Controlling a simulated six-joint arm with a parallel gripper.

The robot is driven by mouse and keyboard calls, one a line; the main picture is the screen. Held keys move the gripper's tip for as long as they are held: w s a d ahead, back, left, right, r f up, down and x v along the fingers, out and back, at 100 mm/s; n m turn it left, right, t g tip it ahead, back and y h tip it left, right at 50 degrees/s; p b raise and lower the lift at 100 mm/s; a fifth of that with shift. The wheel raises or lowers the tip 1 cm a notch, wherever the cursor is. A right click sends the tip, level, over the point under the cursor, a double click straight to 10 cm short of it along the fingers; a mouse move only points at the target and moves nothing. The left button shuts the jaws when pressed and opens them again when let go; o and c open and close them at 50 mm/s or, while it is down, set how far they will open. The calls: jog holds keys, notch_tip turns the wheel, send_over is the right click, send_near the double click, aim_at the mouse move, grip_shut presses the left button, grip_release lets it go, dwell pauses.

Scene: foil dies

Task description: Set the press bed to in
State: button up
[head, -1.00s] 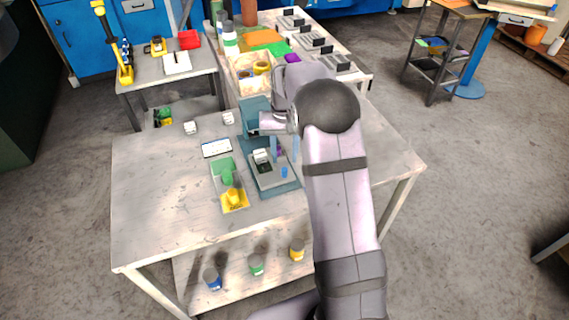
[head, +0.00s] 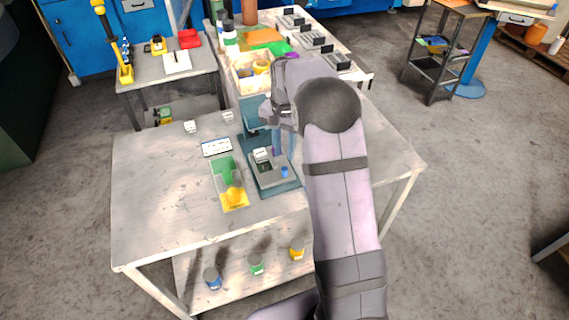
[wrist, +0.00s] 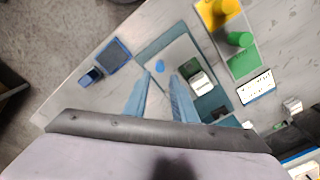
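The press has a teal frame (head: 254,116) and a teal base (head: 290,188). Its grey bed (head: 268,178) lies on the base, with a blue knob (head: 284,172) near the front end. A white block (head: 261,155) sits on the bed's far part. In the wrist view I see the bed (wrist: 178,55), the knob (wrist: 160,66) and the white block (wrist: 203,83). My gripper (wrist: 160,82) is open and empty, its two blue fingers apart over the press. The knob shows just beyond the gap between the fingertips. In the head view the arm partly hides the press's right side.
A tray with green (head: 222,165) and yellow (head: 234,206) sections lies left of the press. A label card (head: 216,147) and two white blocks (head: 190,127) (head: 228,117) lie behind. Blue items (wrist: 115,55) lie near the table edge in the wrist view. The table's left is clear.

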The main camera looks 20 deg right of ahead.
aim_at(285, 168)
jog(key=shift+m, duration=0.8)
jog(key=shift+f+p, duration=1.3)
jog(key=shift+f, duration=2.35)
grip_shut()
